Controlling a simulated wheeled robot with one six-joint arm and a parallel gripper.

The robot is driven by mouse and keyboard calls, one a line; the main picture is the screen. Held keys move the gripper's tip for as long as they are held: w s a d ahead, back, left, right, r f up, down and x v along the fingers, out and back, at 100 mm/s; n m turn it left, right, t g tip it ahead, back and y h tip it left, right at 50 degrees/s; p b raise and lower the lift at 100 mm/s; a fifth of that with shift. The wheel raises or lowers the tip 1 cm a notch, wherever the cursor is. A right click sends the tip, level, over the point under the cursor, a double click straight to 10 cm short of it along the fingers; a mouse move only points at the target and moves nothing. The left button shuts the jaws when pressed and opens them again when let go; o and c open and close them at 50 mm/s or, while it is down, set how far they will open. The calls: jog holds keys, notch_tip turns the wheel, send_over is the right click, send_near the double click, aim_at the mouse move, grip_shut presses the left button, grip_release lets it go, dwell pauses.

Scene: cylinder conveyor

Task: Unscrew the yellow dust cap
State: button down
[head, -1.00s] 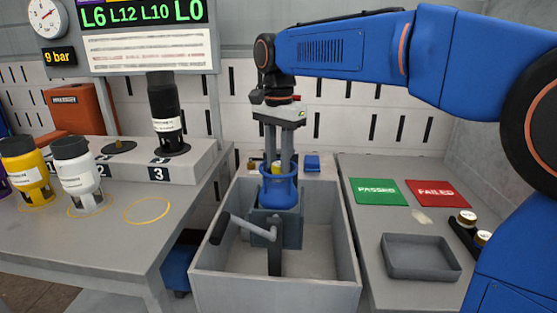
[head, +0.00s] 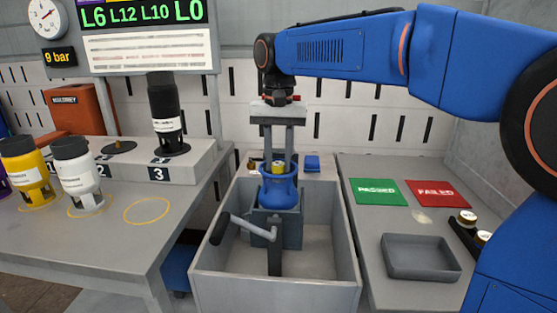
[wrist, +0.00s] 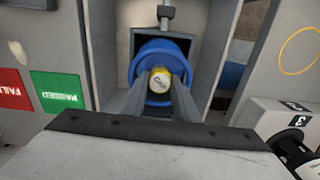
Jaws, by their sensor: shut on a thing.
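The yellow dust cap (head: 277,168) sits at the top middle of a blue cylinder (head: 279,190), inside its raised collar. The cylinder stands upright in a grey vise (head: 290,232) within the open grey box. My gripper (head: 285,165) points straight down, its two long grey fingers reaching into the collar and shut on the dust cap. In the wrist view the yellow cap with its pale top (wrist: 160,80) lies between the fingertips, with the blue collar (wrist: 148,50) around it. The fingertips' contact with the cap is partly hidden by the collar.
The grey box walls (head: 347,245) surround the vise, whose handle (head: 240,228) sticks out left. At right are green PASSED (head: 378,191) and red FAILED (head: 437,193) mats and an empty grey tray (head: 420,257). White (head: 77,175), yellow (head: 27,172) and black (head: 164,115) cylinders stand left.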

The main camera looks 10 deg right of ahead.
jog(key=n, duration=0.3)
dwell(0.4)
jog(key=shift+n, duration=0.8)
jog(key=n, duration=0.4)
jog(key=shift+n, duration=0.4)
jog(key=c, duration=1.5)
grip_release()
